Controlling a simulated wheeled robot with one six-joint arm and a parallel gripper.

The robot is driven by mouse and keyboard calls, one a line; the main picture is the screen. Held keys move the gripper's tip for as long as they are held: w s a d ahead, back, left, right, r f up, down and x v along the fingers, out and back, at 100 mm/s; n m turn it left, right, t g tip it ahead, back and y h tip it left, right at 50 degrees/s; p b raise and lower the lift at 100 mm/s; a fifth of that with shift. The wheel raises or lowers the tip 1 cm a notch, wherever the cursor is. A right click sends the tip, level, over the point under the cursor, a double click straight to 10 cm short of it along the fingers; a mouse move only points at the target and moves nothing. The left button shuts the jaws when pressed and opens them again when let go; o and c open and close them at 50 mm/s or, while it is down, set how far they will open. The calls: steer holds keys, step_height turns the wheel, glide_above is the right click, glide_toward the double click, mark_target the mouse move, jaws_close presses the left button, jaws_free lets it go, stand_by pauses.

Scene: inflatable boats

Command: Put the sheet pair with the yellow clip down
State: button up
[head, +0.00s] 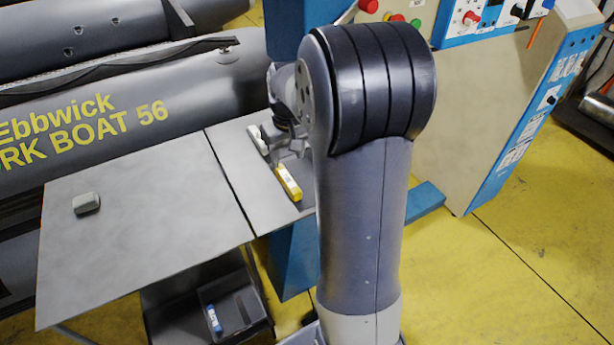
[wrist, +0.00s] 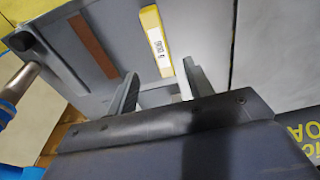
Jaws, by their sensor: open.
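The yellow clip (head: 289,182), a short bar with a pale printed label, lies on a grey surface at the right end of the work table, just below my gripper in the head view. It also shows in the wrist view (wrist: 155,42), beyond my fingers. Whether the grey under it is the sheet pair or the table top is hard to tell. My gripper (wrist: 160,84) is open, its two fingers apart, with the clip beyond the gap between them. In the head view my arm hides part of that area, and the gripper (head: 290,147) is only partly visible.
A wide grey table panel (head: 130,235) to the left carries one small grey block (head: 87,203). A brown strip (wrist: 92,48) lies left of the clip in the wrist view. A dark bin (head: 235,308) is below, a grey boat (head: 200,85) behind, a control cabinet (head: 480,120) right.

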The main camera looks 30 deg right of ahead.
mark_target(288, 179)
steer(key=f, duration=0.3)
steer(key=f+p, duration=0.1)
steer(key=f, duration=0.2)
steer(key=w+f, duration=0.1)
steer(key=f, duration=0.2)
jaws_close()
stand_by(0.4)
